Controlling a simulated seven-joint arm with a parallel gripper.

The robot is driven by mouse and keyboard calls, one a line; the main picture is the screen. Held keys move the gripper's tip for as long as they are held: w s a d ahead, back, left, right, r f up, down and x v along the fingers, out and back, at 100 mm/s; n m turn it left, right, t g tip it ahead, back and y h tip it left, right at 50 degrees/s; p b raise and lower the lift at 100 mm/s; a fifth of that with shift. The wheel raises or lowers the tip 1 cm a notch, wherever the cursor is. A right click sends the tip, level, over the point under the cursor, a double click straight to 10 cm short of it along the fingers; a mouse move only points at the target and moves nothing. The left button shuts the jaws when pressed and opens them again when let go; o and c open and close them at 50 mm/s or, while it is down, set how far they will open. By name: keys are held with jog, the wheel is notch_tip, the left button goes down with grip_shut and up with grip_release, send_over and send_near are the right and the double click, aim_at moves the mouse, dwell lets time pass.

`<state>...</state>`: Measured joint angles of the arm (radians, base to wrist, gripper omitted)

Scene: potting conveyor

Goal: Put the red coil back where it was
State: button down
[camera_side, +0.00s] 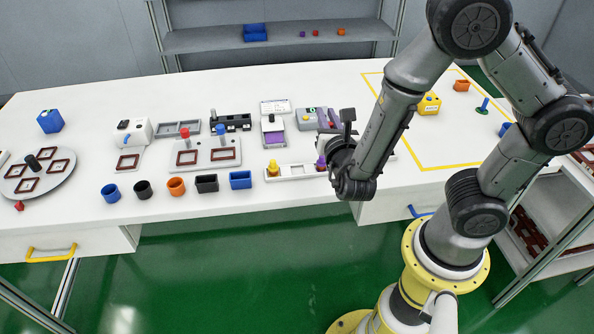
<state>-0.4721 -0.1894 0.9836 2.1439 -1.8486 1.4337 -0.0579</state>
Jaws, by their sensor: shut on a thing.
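My gripper (336,148) is over the right part of a long white slotted tray (296,172) near the front edge of the table. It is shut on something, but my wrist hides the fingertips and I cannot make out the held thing. A yellow piece (272,168) stands at the tray's left end. A purple piece (321,162) is right beside my gripper; I cannot tell whether they touch. No red coil can be made out clearly. A red-topped post (185,135) stands on a white plate with dark red frames.
Orange, black and blue cups (176,186) line the front edge left of the tray. A grey device (306,118) and a purple-screened device (273,132) stand close behind. A round table (60,182) is at far left. The yellow-taped area (430,145) is mostly free.

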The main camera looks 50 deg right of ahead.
jog(key=shift+s+a+r+n, duration=0.85)
jog(key=shift+s+a, duration=0.95)
jog(key=shift+s, duration=1.6)
jog(key=shift+t, duration=0.4)
jog(key=w+f, duration=0.3)
jog(key=w, duration=0.1)
jog(key=w+d+f, duration=0.1)
jog(key=w+f, duration=0.1)
jog(key=w, duration=0.2)
jog(key=w+f, duration=0.3)
jog(key=w, duration=0.1)
jog(key=shift+w+d+f, duration=0.15)
jog(key=shift+w+f, duration=0.05)
jog(key=shift+f, duration=0.1)
jog(key=shift+w+f, duration=0.4)
jog(key=shift+f, duration=0.05)
jog(key=shift+w+f, duration=0.15)
jog(key=shift+f, duration=0.75)
jog(key=shift+w+f, duration=0.1)
jog(key=shift+f, duration=0.8)
jog(key=c, duration=0.8)
grip_release()
jog(key=shift+f, duration=0.1)
jog(key=shift+c, duration=0.2)
